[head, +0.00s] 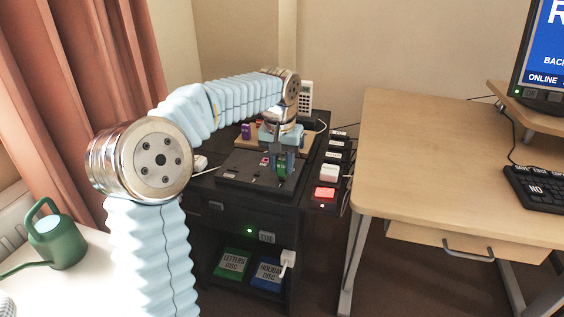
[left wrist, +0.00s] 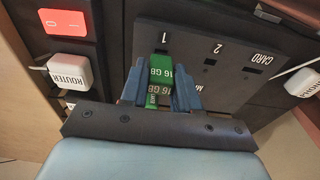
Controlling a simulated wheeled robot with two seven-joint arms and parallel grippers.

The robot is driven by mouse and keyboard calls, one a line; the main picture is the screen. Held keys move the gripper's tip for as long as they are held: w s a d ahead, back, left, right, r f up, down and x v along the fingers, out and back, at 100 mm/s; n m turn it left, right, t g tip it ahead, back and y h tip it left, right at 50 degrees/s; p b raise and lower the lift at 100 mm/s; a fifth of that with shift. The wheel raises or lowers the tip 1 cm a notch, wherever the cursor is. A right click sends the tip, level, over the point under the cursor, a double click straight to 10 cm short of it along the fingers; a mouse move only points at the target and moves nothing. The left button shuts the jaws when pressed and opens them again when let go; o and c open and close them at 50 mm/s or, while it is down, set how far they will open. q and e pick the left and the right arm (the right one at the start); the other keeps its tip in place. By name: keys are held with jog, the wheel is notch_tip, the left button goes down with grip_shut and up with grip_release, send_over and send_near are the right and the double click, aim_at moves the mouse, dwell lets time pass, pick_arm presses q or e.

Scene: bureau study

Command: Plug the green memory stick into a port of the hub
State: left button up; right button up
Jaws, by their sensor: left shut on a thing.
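The green memory stick (left wrist: 159,78), marked 16 GB, is between the blue fingers of my left gripper (left wrist: 159,88), which is shut on it. The hub is a dark sloping panel (left wrist: 200,98) with ports labelled 1, 2 and CARD in the left wrist view. The stick's far end lies at the port under label 1; I cannot tell whether it is inside. Ports 2 and CARD look empty. In the head view, my left gripper (head: 283,160) is over the right part of the hub (head: 240,176), with the green stick (head: 281,169) low between its fingers. My right gripper is not in view.
A lit red switch (head: 325,192) and a white router plug (left wrist: 70,71) sit on a strip beside the hub. A wooden tray (head: 301,140) with small items is behind it. A desk (head: 440,150) stands to the right, a green watering can (head: 55,238) at left.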

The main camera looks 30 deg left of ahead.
pick_arm(q)
jog(key=shift+f+b, duration=0.5)
jog(key=shift+f, duration=0.3)
dwell(0.4)
jog(key=o, duration=1)
jog(key=shift+o, duration=0.2)
jog(key=shift+r, duration=0.1)
